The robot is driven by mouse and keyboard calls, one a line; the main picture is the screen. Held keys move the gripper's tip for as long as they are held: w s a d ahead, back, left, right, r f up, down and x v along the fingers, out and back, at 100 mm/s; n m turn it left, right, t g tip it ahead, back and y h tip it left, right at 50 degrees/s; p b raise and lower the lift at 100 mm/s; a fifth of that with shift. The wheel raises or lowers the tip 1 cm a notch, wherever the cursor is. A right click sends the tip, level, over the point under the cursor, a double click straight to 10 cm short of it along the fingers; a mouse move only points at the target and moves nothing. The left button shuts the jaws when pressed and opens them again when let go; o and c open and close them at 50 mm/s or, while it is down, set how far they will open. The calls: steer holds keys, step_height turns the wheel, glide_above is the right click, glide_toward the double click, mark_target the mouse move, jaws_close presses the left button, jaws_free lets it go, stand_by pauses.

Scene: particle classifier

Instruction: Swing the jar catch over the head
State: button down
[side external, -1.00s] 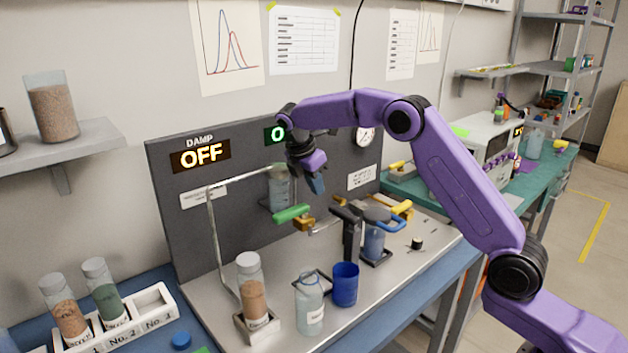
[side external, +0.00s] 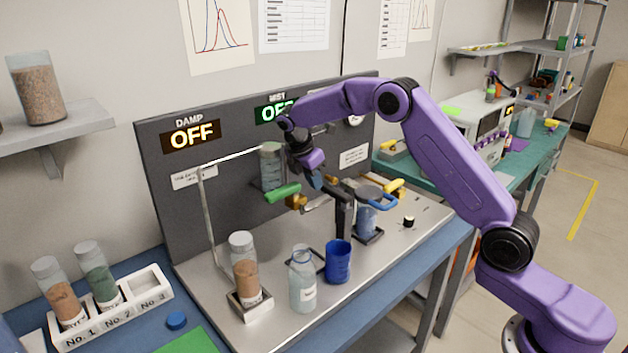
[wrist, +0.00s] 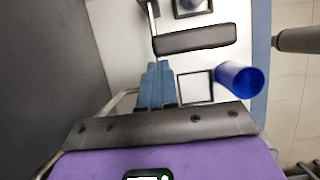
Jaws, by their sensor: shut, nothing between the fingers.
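My gripper (side external: 317,182) is shut and empty, with its blue fingers pointing down beside a black-topped handle (side external: 340,193). In the wrist view, the closed fingertips (wrist: 158,66) are just short of the handle's black bar (wrist: 193,39); I cannot tell whether they touch. A green handle (side external: 283,193) with a brass block (side external: 296,202) sits left of the gripper, in front of a clear jar (side external: 271,168) on the panel. A blue-tinted jar (side external: 365,220) with a blue loop handle (side external: 383,204) stands to the right. Which part is the jar catch is unclear.
A blue cup (side external: 338,262), a clear bottle (side external: 303,285) and an orange-filled tube (side external: 244,265) stand at the front of the metal bench. A bent metal rod (side external: 207,225) rises at left. The dark panel (side external: 225,200) stands behind. A small black knob (side external: 409,222) is at right.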

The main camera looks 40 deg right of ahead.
steer(key=shift+w+d+m+g, duration=0.2)
steer(key=shift+d+m+g, duration=0.1)
steer(key=shift+d+m, duration=0.4)
steer(key=s+d+m+g, duration=0.1)
steer(key=d+m, duration=0.2)
steer(key=s+d+m+g+y, duration=0.1)
steer(key=d+m, duration=0.2)
steer(key=m, duration=0.1)
steer(key=s+d+m+g+y, duration=0.1)
steer(key=d+m, duration=0.2)
steer(key=shift+d, duration=0.1)
steer(key=shift+s+d+f+m+g+y, duration=0.1)
steer(key=shift+s+d+m+y, duration=0.2)
steer(key=shift+m, duration=0.35)
steer(key=shift+s+d+r+m+g+y, duration=0.15)
steer(key=shift+s+m, duration=0.25)
steer(key=shift+m, duration=0.2)
steer(key=shift+s+d+f+m+g+y, duration=0.15)
steer(key=shift+s+m+y, duration=0.15)
steer(key=shift+m, duration=0.35)
steer(key=shift+s, duration=0.1)
